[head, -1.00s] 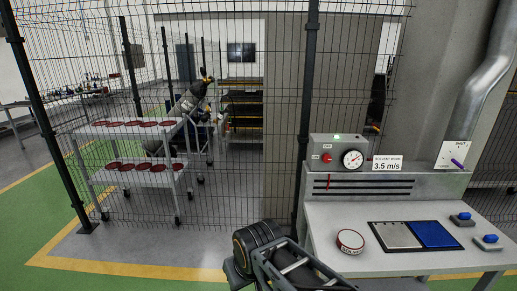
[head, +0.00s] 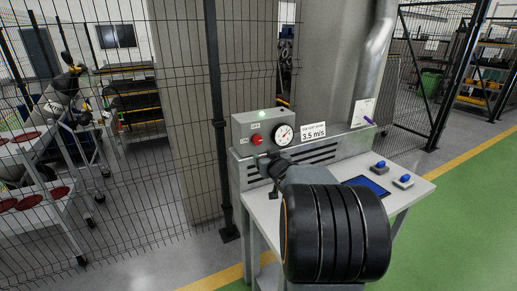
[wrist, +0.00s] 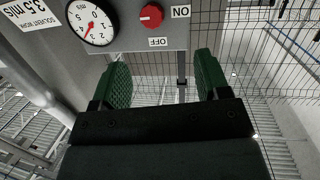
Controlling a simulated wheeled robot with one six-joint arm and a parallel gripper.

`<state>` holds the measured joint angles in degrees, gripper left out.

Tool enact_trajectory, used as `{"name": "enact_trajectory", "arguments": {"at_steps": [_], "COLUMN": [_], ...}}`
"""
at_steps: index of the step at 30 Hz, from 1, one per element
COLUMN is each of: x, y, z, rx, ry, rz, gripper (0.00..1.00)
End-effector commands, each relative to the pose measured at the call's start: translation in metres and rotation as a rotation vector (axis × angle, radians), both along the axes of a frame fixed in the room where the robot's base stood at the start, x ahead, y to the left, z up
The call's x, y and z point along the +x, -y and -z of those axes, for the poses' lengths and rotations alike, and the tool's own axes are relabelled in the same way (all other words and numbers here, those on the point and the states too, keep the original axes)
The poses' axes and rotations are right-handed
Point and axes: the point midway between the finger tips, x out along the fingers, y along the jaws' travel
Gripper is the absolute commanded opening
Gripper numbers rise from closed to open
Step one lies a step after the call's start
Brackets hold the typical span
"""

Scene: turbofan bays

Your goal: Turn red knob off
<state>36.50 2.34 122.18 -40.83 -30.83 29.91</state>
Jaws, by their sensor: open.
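The red knob (head: 257,139) is on the front of a grey control box (head: 240,128) at the back of the bench, with an ON label to its left and an OFF label above it. In the upside-down wrist view the red knob (wrist: 151,15) shows at the top, beyond the fingers, with ON to its right and OFF below. I cannot tell surely which label its mark faces. My gripper (wrist: 163,65) is open and empty, with green pads apart. In the head view my gripper (head: 279,166) is in front of the box, just below and right of the knob.
A round gauge (head: 283,135) and a 3.5 m/s sign (head: 313,130) are right of the knob. A green lamp (head: 262,113) is lit on top. The bench (head: 414,187) carries a blue pad (head: 368,186) and blue-topped items. A wire fence (head: 170,130) stands left.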

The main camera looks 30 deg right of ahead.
Motion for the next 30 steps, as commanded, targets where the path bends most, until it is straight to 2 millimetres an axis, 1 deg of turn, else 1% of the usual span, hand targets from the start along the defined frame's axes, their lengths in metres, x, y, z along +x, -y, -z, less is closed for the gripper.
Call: {"name": "enact_trajectory", "arguments": {"at_steps": [1,3,6,11,14,24,30], "x": [0.001,0.002,0.001,0.007,0.02,0.085,0.115], "y": [0.014,0.025,0.034,0.04,0.042,0.049,0.054], "z": [0.009,0.012,0.015,0.017,0.017,0.016,0.016], "rx": [0.003,0.004,0.012,0.02,0.021,0.02,0.02], "ry": [0.036,0.087,0.135,0.173,0.178,0.175,0.176], "rz": [-0.018,-0.058,-0.103,-0.145,-0.152,-0.152,-0.151], "gripper": [0.69,0.69,0.69,0.69,0.69,0.69,0.69]}}
